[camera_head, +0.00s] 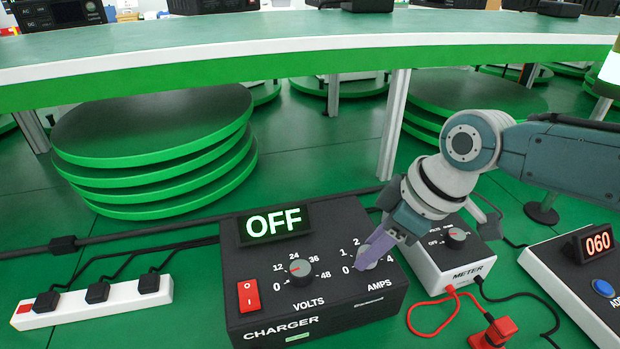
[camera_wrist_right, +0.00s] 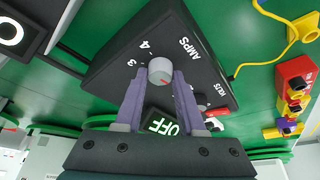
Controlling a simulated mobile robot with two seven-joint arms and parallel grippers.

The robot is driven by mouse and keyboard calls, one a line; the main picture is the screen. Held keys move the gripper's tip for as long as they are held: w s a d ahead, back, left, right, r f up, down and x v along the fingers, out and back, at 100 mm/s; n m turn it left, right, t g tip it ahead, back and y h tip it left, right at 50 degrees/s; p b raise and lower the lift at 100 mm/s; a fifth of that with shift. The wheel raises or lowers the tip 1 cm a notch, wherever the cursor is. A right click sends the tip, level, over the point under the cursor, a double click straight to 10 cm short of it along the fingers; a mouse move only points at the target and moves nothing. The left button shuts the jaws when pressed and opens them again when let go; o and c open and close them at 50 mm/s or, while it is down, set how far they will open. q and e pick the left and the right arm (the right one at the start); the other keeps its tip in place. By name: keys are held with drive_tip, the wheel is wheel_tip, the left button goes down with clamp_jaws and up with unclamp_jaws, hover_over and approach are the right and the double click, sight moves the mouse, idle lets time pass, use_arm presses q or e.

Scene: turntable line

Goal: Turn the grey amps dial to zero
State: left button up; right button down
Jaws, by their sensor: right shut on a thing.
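The grey amps dial (camera_head: 367,257) is on the right of the black charger box (camera_head: 312,318). My right gripper (camera_head: 362,258) reaches down to it, its purple fingers partly hiding the dial. In the right wrist view the fingers (camera_wrist_right: 160,82) are shut on the two sides of the dial (camera_wrist_right: 160,70). A red mark on the dial points to lower right there, away from the 3 and 4. The 0 and 1 cannot be read in that view. The charger display (camera_head: 273,223) reads OFF. My left gripper is not in view.
The volts dial (camera_head: 301,268) and red switch (camera_head: 249,296) are left of the amps dial. A white meter (camera_head: 454,264) with red and black leads stands close on the right. A power strip (camera_head: 95,303) lies left; a box reading 060 (camera_head: 598,243) is far right.

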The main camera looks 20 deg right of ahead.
idle(0.3)
drive_tip(key=c, duration=0.5)
unclamp_jaws()
drive_tip(key=shift+s+d+r, duration=0.1)
drive_tip(key=shift+r, duration=0.15)
drive_tip(key=p+v, duration=0.3)
drive_tip(key=v, duration=0.6)
drive_tip(key=shift+d+r, duration=0.1)
drive_tip(key=shift+r, duration=0.05)
